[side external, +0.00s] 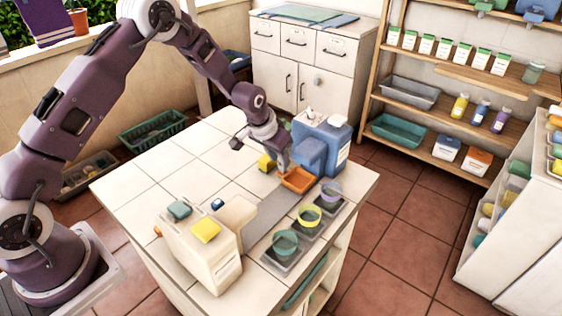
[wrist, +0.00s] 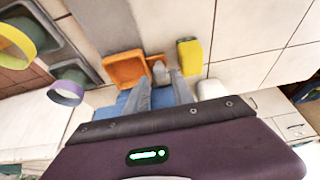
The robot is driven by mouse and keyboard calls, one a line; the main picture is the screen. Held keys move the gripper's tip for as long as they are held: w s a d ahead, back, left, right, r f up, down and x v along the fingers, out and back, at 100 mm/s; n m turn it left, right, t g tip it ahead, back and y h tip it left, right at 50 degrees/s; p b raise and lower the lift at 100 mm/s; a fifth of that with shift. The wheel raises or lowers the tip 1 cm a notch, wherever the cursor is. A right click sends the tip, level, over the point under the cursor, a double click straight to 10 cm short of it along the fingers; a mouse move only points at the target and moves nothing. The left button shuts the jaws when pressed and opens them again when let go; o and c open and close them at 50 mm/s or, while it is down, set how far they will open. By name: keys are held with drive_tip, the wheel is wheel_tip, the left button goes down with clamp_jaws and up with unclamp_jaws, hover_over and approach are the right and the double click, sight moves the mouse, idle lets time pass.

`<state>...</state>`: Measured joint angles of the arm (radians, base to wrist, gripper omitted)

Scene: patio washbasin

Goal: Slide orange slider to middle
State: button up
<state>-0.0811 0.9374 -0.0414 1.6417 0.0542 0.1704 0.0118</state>
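The orange slider (side external: 298,180) is a shallow orange tray at the far end of a grey track (side external: 262,213), beside the blue housing. In the wrist view the orange slider (wrist: 125,70) shows a small knob on its right side. My gripper (side external: 283,168) points down just beside the slider, on the knob side. In the wrist view my gripper (wrist: 165,72) has its fingertips at or very close to the knob. A gap shows between the fingers, but I cannot tell whether they are closed on the knob.
A blue dispenser (side external: 322,148) stands at the far end and a cream box (side external: 202,245) at the near end. A yellow block (side external: 266,163) lies close to my gripper. The tiles at left are clear.

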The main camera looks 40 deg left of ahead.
sight(294, 175)
drive_tip(key=shift+x, duration=1.35)
drive_tip(key=shift+s, duration=0.1)
clamp_jaws()
